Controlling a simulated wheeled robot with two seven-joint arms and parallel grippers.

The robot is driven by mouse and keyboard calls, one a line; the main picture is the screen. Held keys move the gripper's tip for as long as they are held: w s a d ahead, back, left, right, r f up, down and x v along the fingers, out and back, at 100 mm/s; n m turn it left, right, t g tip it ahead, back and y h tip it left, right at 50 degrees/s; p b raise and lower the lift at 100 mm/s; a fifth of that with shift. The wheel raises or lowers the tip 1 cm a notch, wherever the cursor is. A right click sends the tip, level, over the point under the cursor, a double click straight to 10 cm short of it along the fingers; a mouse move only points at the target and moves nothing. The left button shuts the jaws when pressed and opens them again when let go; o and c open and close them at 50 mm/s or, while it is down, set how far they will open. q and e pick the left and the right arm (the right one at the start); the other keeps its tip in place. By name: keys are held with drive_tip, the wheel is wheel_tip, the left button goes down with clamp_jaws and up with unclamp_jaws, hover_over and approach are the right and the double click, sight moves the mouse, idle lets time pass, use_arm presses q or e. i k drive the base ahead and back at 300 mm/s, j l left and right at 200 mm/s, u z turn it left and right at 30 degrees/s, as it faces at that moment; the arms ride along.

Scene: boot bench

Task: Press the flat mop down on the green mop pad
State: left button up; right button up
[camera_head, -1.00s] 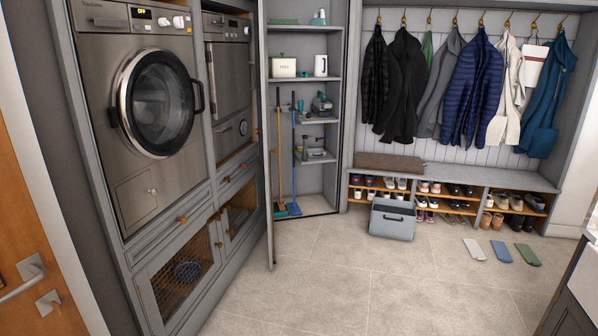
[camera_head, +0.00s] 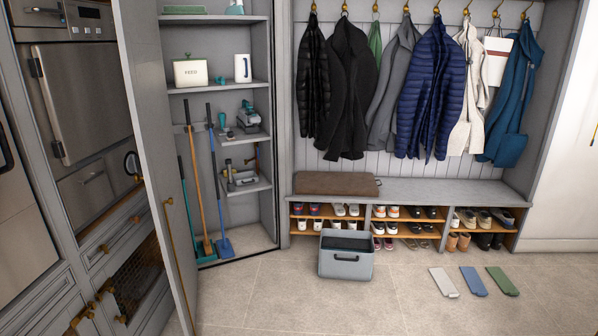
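The green mop pad (camera_head: 502,281) lies flat on the tiled floor at the right, the rightmost of three pads in a row. A blue pad (camera_head: 473,281) and a light grey pad (camera_head: 443,282) lie to its left. In the open tall cupboard, a blue-handled tool with a flat blue foot (camera_head: 224,247), which looks like the flat mop, stands upright. Neither of my grippers shows in the view.
The cupboard door (camera_head: 155,150) stands open on the left side of the cupboard. A grey bin (camera_head: 346,256) stands on the floor before the shoe bench (camera_head: 440,189). Coats hang above the bench. The floor between cupboard and pads is clear apart from the bin.

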sight(225, 249)
drive_tip(key=i+u, duration=0.1)
drive_tip(key=i, duration=0.7)
drive_tip(key=i+u, duration=0.1)
drive_tip(key=i, duration=0.7)
drive_tip(key=i+l+u, duration=0.1)
drive_tip(key=i, duration=0.7)
drive_tip(key=l, duration=0.1)
